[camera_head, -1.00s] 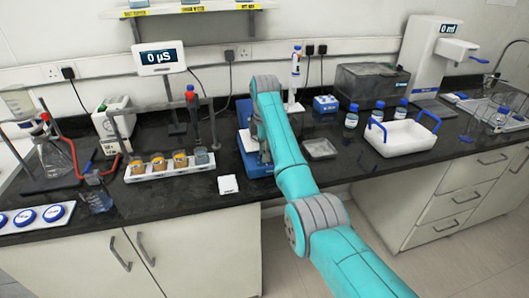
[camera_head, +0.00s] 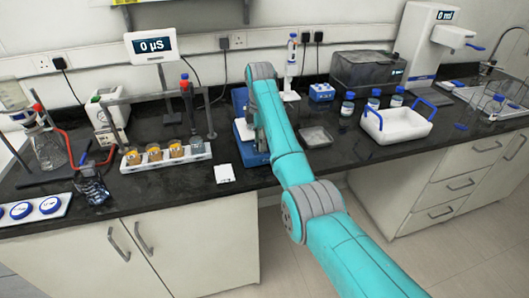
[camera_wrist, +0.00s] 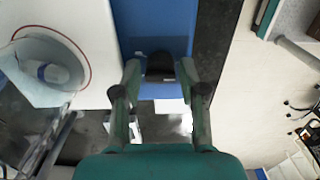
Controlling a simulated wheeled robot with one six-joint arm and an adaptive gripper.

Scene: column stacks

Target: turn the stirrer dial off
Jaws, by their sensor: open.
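The stirrer (camera_head: 252,157) is a blue unit with a white top on the bench, partly hidden behind my arm in the head view. In the wrist view its blue front panel (camera_wrist: 155,18) and white top plate (camera_wrist: 95,25) show. The dial (camera_wrist: 160,67) is a dark knob on the blue panel. My gripper (camera_wrist: 159,70) is open, with one finger on each side of the dial. I cannot tell whether the fingers touch it. A clear vessel (camera_wrist: 45,72) stands on the plate inside a red ring. The dial is hidden in the head view.
A rack of sample cups (camera_head: 165,158) and a white card (camera_head: 224,173) lie left of the stirrer. A grey tray (camera_head: 315,138), a white tray with blue handles (camera_head: 398,125) and blue-capped bottles (camera_head: 347,105) stand right. A conductivity display (camera_head: 153,46) is behind.

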